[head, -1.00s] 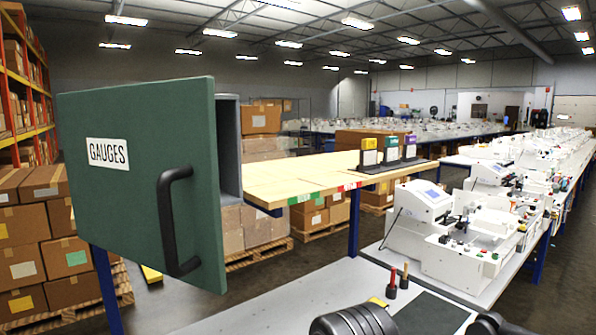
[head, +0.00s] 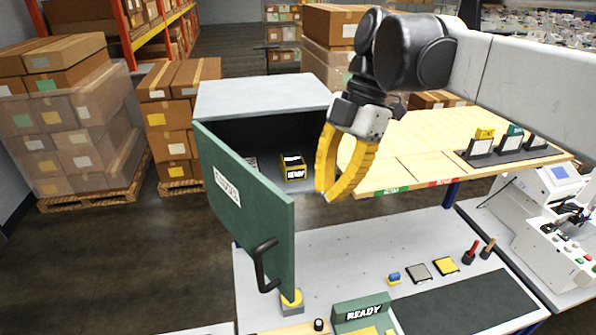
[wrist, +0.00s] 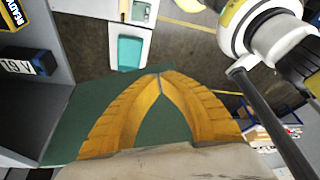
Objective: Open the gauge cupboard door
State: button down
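The gauge cupboard (head: 262,95) is a grey box with a dark interior. Its green door (head: 245,205) stands well open, hinged on the left, with a white label and a black bar handle (head: 262,265) on its outer face. My gripper (head: 334,192) has yellow fingers and hangs in front of the cupboard's right side, right of the door and apart from the handle. In the wrist view the fingertips (wrist: 159,75) meet, with nothing seen held. The door's green face (wrist: 160,125) shows behind and between the fingers; contact cannot be told.
A black-and-yellow block (head: 293,167) sits inside the cupboard. A wooden bench top (head: 425,145) lies to the right. Stacked cartons (head: 75,140) stand at left, with open floor between.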

jog(key=shift+n, duration=0.3)
jog(key=s+a+f+p, duration=0.1)
jog(key=a+f, duration=0.1)
jog(key=f, duration=0.1)
jog(key=s+a+f+p, duration=0.1)
jog(key=s+a+f, duration=0.1)
jog(key=s+a+f+p, duration=0.1)
jog(key=s+a+f, duration=0.1)
jog(key=f, duration=0.1)
jog(key=shift+f, duration=0.35)
jog(key=shift+w, duration=0.1)
jog(key=s+a+m, duration=0.2)
jog(key=s+a, duration=0.4)
jog(key=a, duration=0.2)
jog(key=shift+m+t+y+b, duration=0.3)
jog(key=shift+b, duration=0.15)
